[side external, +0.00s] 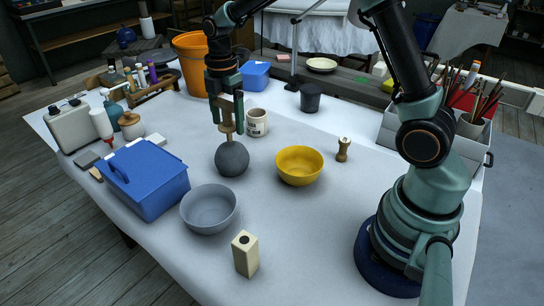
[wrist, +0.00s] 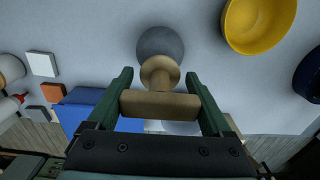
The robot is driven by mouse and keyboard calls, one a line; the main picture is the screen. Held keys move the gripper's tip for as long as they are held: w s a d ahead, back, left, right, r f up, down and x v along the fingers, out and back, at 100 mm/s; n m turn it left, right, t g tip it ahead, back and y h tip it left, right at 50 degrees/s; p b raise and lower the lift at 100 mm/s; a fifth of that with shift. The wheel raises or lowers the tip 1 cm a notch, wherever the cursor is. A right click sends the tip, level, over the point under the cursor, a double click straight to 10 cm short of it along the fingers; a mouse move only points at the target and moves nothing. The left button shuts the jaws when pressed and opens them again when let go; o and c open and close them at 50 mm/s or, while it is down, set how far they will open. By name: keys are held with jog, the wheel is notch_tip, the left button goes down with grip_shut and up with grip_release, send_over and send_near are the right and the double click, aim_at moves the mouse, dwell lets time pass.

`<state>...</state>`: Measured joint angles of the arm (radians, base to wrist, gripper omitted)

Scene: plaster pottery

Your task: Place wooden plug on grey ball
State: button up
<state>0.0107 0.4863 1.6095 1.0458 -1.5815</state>
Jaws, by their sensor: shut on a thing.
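The wooden plug (side external: 226,105) is light tan and upright, with its narrow end pointing down. My gripper (side external: 228,119) is shut on it, with green fingers on either side. The grey ball (side external: 232,160) sits on the table directly below the plug. The plug's lower end meets the top of the ball in the side view; I cannot tell whether they touch. In the wrist view the plug (wrist: 160,106) lies across the fingers, and its round flange hides part of the grey ball (wrist: 160,42).
A yellow bowl (side external: 299,168), a mug (side external: 257,124) and a grey-blue bowl (side external: 209,211) stand close around the ball. A blue box (side external: 146,183) is to the left. A small wooden piece (side external: 343,149) and a cream block with a hole (side external: 245,255) stand apart.

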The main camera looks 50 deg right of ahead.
jog(key=shift+f, duration=0.45)
jog(key=o, duration=1.1)
jog(key=shift+f, duration=0.1)
